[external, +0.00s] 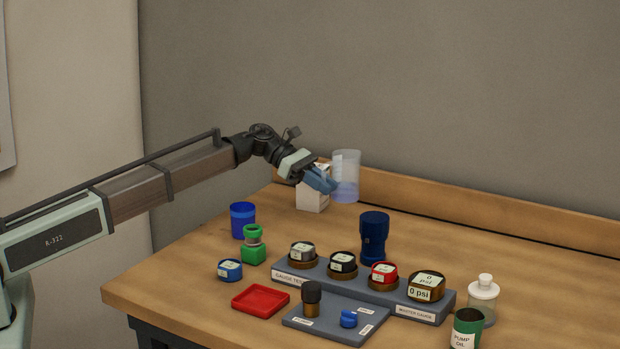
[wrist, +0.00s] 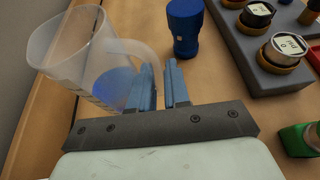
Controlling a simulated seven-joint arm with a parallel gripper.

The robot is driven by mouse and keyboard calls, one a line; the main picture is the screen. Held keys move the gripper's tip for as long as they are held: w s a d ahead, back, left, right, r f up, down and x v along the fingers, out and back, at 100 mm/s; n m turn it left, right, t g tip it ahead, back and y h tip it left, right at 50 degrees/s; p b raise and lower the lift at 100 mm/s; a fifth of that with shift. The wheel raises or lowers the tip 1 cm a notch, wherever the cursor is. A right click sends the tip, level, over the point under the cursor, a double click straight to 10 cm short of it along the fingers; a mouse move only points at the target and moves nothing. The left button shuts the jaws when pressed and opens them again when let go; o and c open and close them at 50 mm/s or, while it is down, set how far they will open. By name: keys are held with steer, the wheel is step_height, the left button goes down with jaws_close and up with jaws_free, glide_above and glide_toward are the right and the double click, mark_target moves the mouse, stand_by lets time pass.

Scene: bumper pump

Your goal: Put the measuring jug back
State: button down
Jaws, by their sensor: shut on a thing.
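The measuring jug (external: 346,178) is clear and see-through, and it is up in the air above the back of the bench in the external view. In the wrist view the jug (wrist: 85,60) is at the upper left, slightly tilted in the picture, with its handle toward my gripper. Some blue shows through its lower part; I cannot tell if that is liquid or something behind it. My gripper (external: 325,180) is shut on the jug's handle, and its blue fingers show in the wrist view (wrist: 162,85). A white box (external: 312,195) stands behind and below the gripper.
A dark blue pump-like part (external: 374,238) stands behind the grey gauge rack (external: 440,306) with several gauges. A blue cup (external: 243,220), a green part (external: 253,245), a red tray (external: 260,301), a white-topped bottle (external: 483,298) and a pump oil can (external: 466,329) stand around it. A wooden ledge (external: 450,210) runs along the back.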

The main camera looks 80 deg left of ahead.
steer(key=shift+f, duration=4.05)
steer(key=shift+f, duration=0.1)
steer(key=c, duration=1.1)
jaws_free()
steer(key=v, duration=1.2)
